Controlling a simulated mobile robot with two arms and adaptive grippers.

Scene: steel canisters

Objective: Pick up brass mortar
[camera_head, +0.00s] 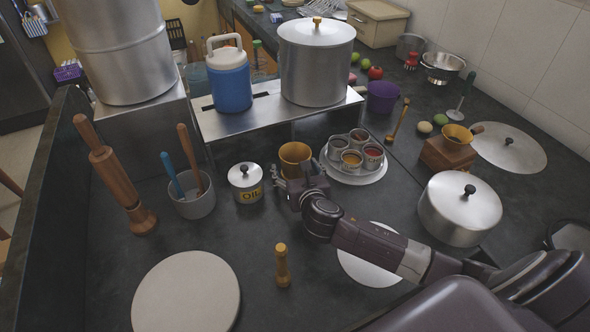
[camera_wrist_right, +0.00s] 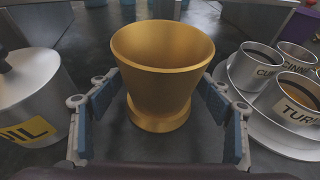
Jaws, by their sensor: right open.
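The brass mortar (camera_head: 295,158) is a gold, flared cup that stands upright on the dark counter in the head view. It fills the middle of the right wrist view (camera_wrist_right: 162,70). My right gripper (camera_head: 300,187) is right in front of it. In the wrist view my right gripper's open fingers (camera_wrist_right: 160,108) stand to the left and right of the mortar's lower body, with visible gaps on both sides. The far side of the mortar is hidden. My left gripper is not in view.
The oil canister (camera_head: 245,184) stands close left of the mortar. A round tray (camera_head: 356,179) with several spice cups (camera_wrist_right: 299,98) is close right. A wooden pestle-like piece (camera_head: 282,265) stands in front. A raised steel shelf (camera_head: 232,122) is behind.

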